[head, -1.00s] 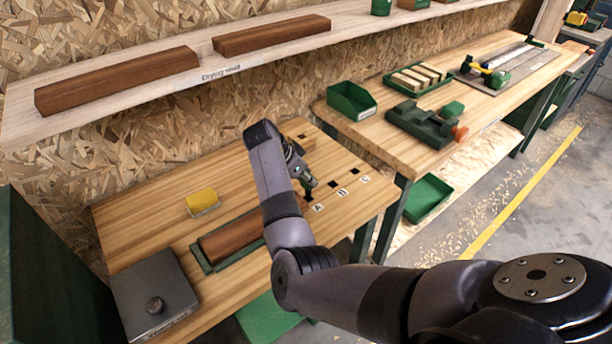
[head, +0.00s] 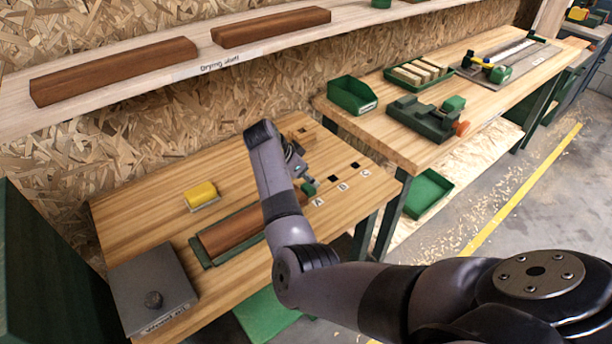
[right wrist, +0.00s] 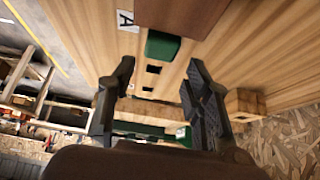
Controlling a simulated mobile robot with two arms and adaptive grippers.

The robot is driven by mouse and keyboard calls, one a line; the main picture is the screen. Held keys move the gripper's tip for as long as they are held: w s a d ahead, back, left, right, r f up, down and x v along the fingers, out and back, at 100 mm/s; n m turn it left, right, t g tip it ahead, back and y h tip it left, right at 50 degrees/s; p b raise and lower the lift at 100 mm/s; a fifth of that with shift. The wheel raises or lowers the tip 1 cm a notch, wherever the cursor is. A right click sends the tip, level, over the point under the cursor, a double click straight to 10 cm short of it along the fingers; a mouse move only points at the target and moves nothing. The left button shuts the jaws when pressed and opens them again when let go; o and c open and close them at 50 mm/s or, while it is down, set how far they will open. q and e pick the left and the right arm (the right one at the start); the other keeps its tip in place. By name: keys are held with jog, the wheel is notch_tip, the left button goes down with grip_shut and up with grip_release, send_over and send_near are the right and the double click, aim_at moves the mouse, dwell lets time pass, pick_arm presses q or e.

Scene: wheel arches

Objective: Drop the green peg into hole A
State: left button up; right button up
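The green peg (head: 309,187) is at hole A, beside the label A (head: 318,202). In the right wrist view, the peg (right wrist: 162,46) stands in line with the two open square holes, and the label A (right wrist: 127,20) is beside it. The peg covers hole A, and I cannot tell how deep it sits. My right gripper (right wrist: 160,66) is open, its fingers apart on either side with gaps to the peg. In the head view, my right gripper (head: 304,178) is partly hidden by my wrist. My left gripper is not in view.
A brown block (head: 235,232) lies in a green tray left of my wrist. A yellow block (head: 201,195) and a grey box (head: 152,288) are further left. A small wooden block (head: 304,137) is behind the gripper. The drying shelf (head: 130,97) runs above the bench.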

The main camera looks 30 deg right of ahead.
jog(key=shift+o, duration=0.5)
jog(key=shift+a+r, duration=0.1)
jog(key=shift+r, duration=0.05)
jog(key=v, duration=1.1)
jog(key=shift+a+r, duration=0.15)
jog(key=shift+r, duration=0.2)
jog(key=shift+a+f, duration=0.1)
